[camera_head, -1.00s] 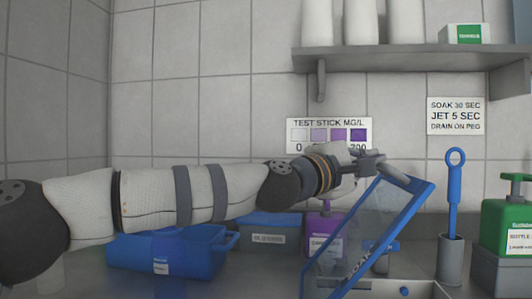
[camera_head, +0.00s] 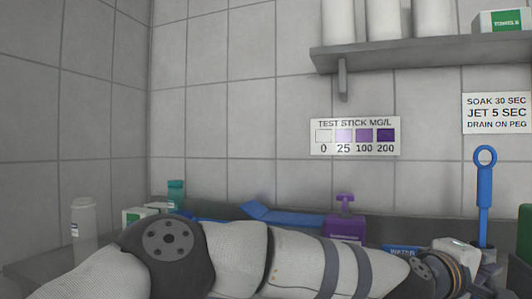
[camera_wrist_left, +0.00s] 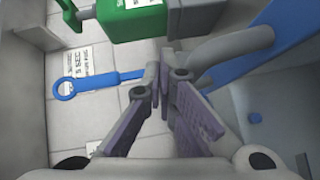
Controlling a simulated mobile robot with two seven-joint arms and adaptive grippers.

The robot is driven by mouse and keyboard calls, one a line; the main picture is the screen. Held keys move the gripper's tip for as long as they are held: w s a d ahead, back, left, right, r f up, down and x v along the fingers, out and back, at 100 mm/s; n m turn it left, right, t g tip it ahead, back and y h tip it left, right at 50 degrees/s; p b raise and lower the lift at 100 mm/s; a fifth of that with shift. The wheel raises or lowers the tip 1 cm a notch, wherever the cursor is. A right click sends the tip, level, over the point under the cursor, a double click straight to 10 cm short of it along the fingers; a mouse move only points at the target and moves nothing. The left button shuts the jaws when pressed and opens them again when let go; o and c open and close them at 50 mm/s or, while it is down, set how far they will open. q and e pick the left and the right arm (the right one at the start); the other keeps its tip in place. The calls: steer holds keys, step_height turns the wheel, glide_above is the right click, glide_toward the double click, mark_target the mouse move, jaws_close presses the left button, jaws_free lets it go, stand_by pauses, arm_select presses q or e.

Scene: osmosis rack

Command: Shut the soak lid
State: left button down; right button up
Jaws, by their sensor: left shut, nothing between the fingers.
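The soak lid shows in the left wrist view as a blue frame edge (camera_wrist_left: 288,25) at the upper right, with a thick curved grey handle (camera_wrist_left: 235,48). My left gripper (camera_wrist_left: 161,72) is shut and empty, with its fingertips close beside the handle; I cannot tell whether they touch. In the head view my left gripper (camera_head: 492,283) is low at the right edge, partly cut off. The lid does not show clearly in the head view, so its angle cannot be told there. My right gripper is not in view.
A blue ring-ended wand (camera_head: 484,190) stands upright near the back wall, with a green bottle (camera_head: 525,228) to its right. A purple dispenser (camera_head: 345,226) and a blue box marked WATER (camera_head: 402,250) stand behind my arm. A clear bottle (camera_head: 83,230) stands at left.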

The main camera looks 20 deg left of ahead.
arm_select(q)
steer(key=shift+w+d+f, duration=0.1)
steer(key=shift+d+f, duration=0.1)
steer(key=shift+f, duration=0.55)
steer(key=shift+d+f, duration=0.2)
steer(key=shift+f, duration=0.5)
